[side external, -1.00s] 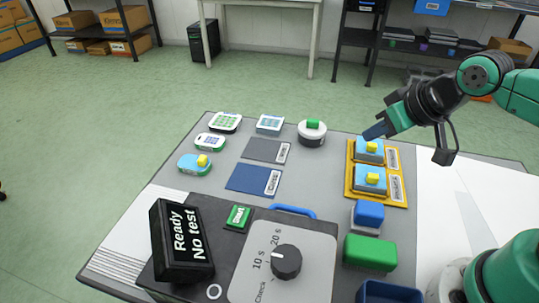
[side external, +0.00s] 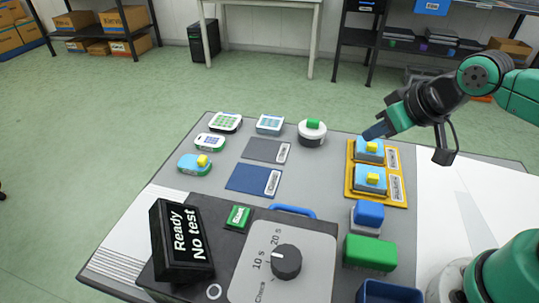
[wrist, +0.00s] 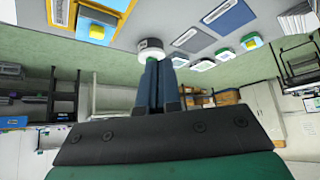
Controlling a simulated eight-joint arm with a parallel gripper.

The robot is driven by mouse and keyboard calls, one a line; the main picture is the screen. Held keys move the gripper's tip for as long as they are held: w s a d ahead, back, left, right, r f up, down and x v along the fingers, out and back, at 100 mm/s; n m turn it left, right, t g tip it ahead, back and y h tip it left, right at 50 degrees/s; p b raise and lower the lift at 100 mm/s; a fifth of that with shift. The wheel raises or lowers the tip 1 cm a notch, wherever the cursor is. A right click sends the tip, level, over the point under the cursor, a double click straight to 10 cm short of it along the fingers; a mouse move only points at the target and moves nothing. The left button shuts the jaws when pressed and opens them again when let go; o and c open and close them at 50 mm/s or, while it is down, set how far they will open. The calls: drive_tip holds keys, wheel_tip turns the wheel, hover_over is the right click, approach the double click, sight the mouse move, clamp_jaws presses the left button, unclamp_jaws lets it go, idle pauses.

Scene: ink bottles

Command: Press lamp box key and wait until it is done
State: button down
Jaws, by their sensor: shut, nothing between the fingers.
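A dark box (side external: 175,281) stands at the front of the table. Its tilted display (side external: 180,243) reads "Ready / No test". A green key (side external: 238,217) marked "Start" sits on its top. A grey panel (side external: 318,250) beside it carries a black dial (side external: 286,262) with marks "10 s", "20 s" and "Check". A blue handle (side external: 292,211) is behind the panel. My gripper (side external: 376,131) is shut and empty, above the back right of the table and well away from the green key. The wrist view shows its two fingers (wrist: 158,84) together; the key is not visible there.
A yellow tray (side external: 377,200) with two blue, yellow-topped pieces is near my gripper. A round white item (side external: 312,133) with a green top stands to its left. Blue (side external: 254,179) and grey mats lie mid-table. Blue and green blocks (side external: 370,252) stand right of the panel.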

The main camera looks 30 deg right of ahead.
wheel_tip(320, 180, up, 5)
drive_tip(key=n+g+y, duration=0.1)
drive_tip(key=y, duration=0.6)
hover_over(244, 217)
drive_tip(key=shift+r, duration=0.1)
drive_tip(key=shift+f, duration=4.45)
drive_tip(key=shift+f, duration=0.4)
